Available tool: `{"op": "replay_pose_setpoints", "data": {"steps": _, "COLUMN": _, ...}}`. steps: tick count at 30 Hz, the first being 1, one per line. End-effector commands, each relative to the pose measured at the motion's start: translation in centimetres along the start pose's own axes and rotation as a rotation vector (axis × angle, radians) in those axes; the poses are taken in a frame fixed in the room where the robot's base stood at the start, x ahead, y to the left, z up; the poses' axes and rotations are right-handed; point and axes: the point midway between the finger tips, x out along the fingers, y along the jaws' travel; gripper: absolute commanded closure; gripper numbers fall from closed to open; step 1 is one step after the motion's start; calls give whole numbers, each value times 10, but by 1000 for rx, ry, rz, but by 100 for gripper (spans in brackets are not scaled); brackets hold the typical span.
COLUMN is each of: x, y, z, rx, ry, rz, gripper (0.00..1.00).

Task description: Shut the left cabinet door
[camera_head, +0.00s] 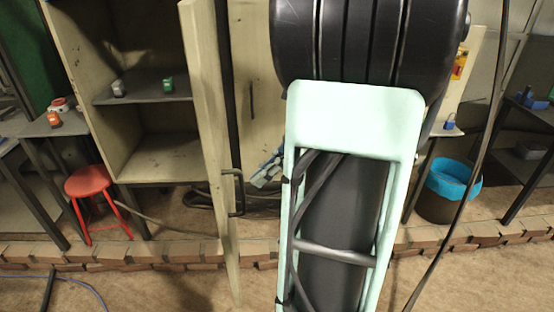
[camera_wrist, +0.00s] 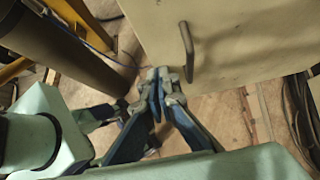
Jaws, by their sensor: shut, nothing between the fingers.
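The cabinet (camera_head: 112,139) stands open at the left of the head view, its shelves showing. Its pale door (camera_head: 208,130) is swung out towards me and appears almost edge-on. A dark bar handle (camera_head: 233,192) is on the door's right-hand face. In the wrist view the door (camera_wrist: 235,40) fills the upper right, with the handle (camera_wrist: 187,52) upright on it. My gripper (camera_wrist: 163,78) is shut and empty, its tips close to the door's lower edge below the handle; contact cannot be told. In the head view my gripper (camera_head: 266,170) is right of the handle, partly hidden by my arm.
A low brick border (camera_head: 140,252) crosses the floor. A bin with a blue liner (camera_head: 454,178) stands at the right. A shelf (camera_head: 145,92) inside the cabinet holds small objects.

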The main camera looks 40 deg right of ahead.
Motion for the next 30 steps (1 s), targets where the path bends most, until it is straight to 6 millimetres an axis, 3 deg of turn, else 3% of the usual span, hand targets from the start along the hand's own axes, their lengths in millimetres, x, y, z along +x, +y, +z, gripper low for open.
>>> {"op": "replay_pose_setpoints", "data": {"steps": 3, "x": 26, "y": 1, "z": 0, "rx": 0, "ry": -2, "rz": 3, "gripper": 100}}
{"op": "replay_pose_setpoints", "data": {"steps": 10, "x": 47, "y": 1, "z": 23, "rx": -2, "ry": -1, "rz": 2, "gripper": 100}}
{"op": "replay_pose_setpoints", "data": {"steps": 30, "x": 60, "y": 1, "z": 35, "rx": 8, "ry": 0, "rz": -9, "gripper": 100}}
